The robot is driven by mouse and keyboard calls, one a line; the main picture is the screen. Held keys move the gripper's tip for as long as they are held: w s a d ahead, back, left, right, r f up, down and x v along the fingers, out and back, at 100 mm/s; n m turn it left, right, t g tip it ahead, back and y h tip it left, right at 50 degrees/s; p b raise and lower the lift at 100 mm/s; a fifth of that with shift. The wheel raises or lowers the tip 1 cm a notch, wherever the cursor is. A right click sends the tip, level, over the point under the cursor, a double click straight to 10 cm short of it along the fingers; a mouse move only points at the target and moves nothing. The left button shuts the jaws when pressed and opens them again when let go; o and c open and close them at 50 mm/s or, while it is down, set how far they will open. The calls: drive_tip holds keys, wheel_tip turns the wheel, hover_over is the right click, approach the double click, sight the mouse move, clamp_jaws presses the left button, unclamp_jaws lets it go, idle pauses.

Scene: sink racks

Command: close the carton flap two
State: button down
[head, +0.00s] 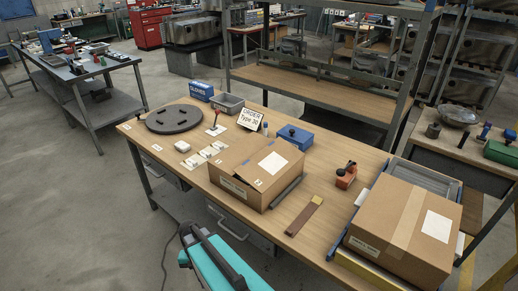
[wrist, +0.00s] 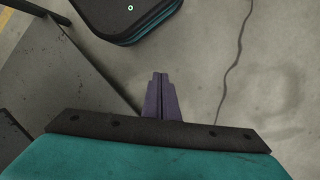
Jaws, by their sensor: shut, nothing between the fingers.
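The brown cardboard carton (head: 237,191) stands on the wooden workbench, near its middle in the head view. Its top flaps lie low over the opening, with a narrow dark gap between them. The flap on the right carries a white label (head: 272,163). I cannot make out which flap is number two. My gripper (wrist: 161,78) shows in the wrist view as two purple fingers, pressed together and empty, above bare concrete floor. No part of the carton shows in the wrist view. A teal and black part of my arm is at the bottom of the head view, short of the bench.
A larger taped carton (head: 400,225) stands at the bench's right end. A brown strip (head: 304,216) and an orange block (head: 346,176) lie between the cartons.

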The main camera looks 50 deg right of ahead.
drive_tip(key=w+d+r+m+t, duration=0.2)
drive_tip(key=w+d+r+m, duration=0.5)
drive_tip(key=w+d+r, duration=0.5)
wheel_tip(320, 180, up, 26)
drive_tip(key=r+m+t+p, duration=0.1)
drive_tip(key=m+t, duration=0.2)
drive_tip(key=m, duration=0.9)
hover_over(258, 154)
drive_tip(key=w+a, duration=0.2)
drive_tip(key=a, duration=0.8)
drive_tip(key=shift+a+f+h, duration=0.1)
drive_tip(key=shift+f+h, duration=0.15)
drive_tip(key=shift+h, duration=0.05)
drive_tip(key=s+d+r+m, duration=0.6)
drive_tip(key=d+r+m, duration=0.1)
drive_tip(key=d+r, duration=0.3)
drive_tip(key=shift+d+r+t, duration=0.25)
drive_tip(key=shift+d+t, duration=0.1)
drive_tip(key=shift+t, duration=0.05)
drive_tip(key=shift+f, duration=0.2)
drive_tip(key=shift+d+p+x, duration=0.2)
drive_tip(key=shift+p+x, duration=2.3)
drive_tip(key=shift+x, duration=4.3)
drive_tip(key=shift+f, duration=0.15)
